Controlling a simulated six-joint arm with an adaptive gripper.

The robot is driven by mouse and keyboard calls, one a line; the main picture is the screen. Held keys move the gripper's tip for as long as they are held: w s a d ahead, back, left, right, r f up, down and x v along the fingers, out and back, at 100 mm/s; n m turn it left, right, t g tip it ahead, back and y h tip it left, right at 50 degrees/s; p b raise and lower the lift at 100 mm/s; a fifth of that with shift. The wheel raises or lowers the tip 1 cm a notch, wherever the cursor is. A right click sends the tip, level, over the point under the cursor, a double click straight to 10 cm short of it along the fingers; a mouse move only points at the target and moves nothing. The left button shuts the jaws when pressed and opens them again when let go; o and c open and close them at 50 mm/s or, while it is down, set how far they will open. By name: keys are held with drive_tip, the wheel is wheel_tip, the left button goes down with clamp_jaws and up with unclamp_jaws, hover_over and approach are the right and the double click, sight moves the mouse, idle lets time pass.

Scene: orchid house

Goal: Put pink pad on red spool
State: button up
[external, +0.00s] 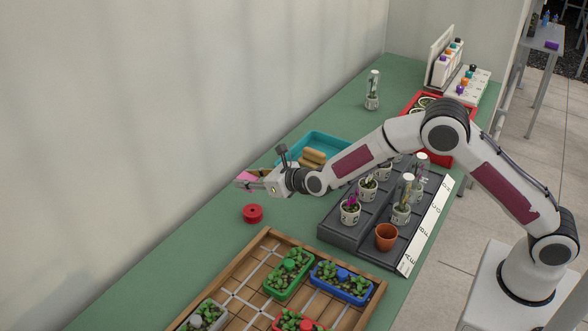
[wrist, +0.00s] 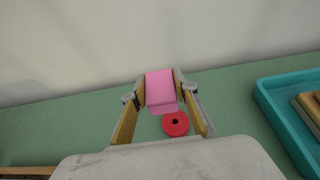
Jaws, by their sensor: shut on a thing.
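The pink pad (wrist: 161,88) is held between the two fingers of my gripper (wrist: 161,97), which is shut on it. In the external view the pad (external: 247,176) shows at the tip of my gripper (external: 243,184), partly hidden by it. The red spool (external: 253,213) stands on the green bench, below the gripper in that picture and apart from it. In the wrist view the red spool (wrist: 176,123), with a dark centre hole, shows just below the pad and between the fingers.
A teal tray (external: 337,143) with tan blocks lies behind the gripper. A dark rack (external: 325,228) of potted plants stands to the right. A wooden grid tray (external: 257,246) with planters is at the front. Bare green bench surrounds the spool.

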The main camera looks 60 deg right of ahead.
drive_tip(key=shift+d+r, duration=0.1)
drive_tip(key=shift+d, duration=0.4)
hover_over(253, 210)
drive_tip(key=shift+w+f, duration=0.1)
drive_tip(key=shift+f, duration=3)
drive_tip(key=shift+f, duration=0.1)
drive_tip(key=shift+f, duration=1.8)
drive_tip(key=shift+f, duration=0.15)
drive_tip(key=o, duration=1)
